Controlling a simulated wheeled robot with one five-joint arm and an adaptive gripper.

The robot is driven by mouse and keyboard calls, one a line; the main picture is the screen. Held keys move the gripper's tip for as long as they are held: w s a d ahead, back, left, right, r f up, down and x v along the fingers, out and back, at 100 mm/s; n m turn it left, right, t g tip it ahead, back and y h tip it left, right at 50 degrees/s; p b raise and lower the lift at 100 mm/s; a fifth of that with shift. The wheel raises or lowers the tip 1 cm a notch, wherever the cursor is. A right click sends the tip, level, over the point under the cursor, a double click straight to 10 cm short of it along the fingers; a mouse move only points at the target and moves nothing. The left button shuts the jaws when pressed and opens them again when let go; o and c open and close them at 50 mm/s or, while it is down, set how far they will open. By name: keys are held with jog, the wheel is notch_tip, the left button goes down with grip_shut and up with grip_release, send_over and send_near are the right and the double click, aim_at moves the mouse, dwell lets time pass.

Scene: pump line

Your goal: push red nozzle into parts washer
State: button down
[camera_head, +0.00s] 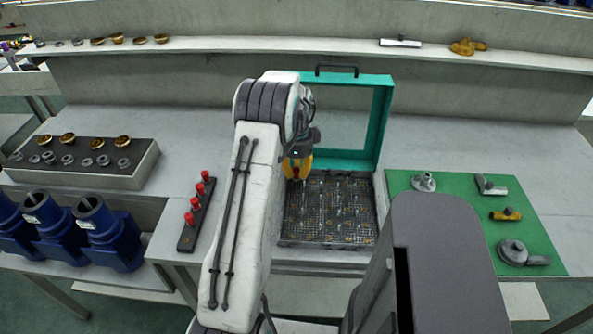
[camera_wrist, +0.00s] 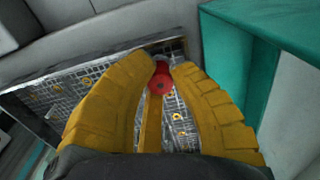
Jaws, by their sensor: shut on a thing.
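My gripper (camera_head: 297,172) is shut on a red nozzle (camera_wrist: 161,80), which shows between its yellow fingers (camera_wrist: 160,95) in the wrist view. In the head view the fingers largely hide this nozzle. The parts washer has a dark wire-mesh basket (camera_head: 287,232) and a raised teal frame (camera_head: 380,125) behind it with a black handle on top. My gripper is over the back left part of the basket; the gap between nozzle and mesh cannot be told. More red nozzles (camera_head: 195,203) stand in a dark rack (camera_head: 188,240) to the left.
A green mat (camera_head: 470,215) with several grey and yellow fittings lies right of the washer. A tray (camera_head: 135,180) with brass and grey rings and blue housings (camera_head: 110,235) are at the left. A back shelf (camera_head: 250,45) holds more parts.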

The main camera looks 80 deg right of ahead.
jog(key=shift+a+f, duration=0.15)
jog(key=shift+f, duration=0.4)
dwell(0.9)
jog(key=shift+r, duration=0.2)
dwell(0.7)
jog(key=c, duration=1.5)
grip_release()
jog(key=shift+o, duration=0.4)
jog(key=o, duration=0.6)
jog(key=shift+c, duration=0.2)
jog(key=shift+r, duration=0.2)
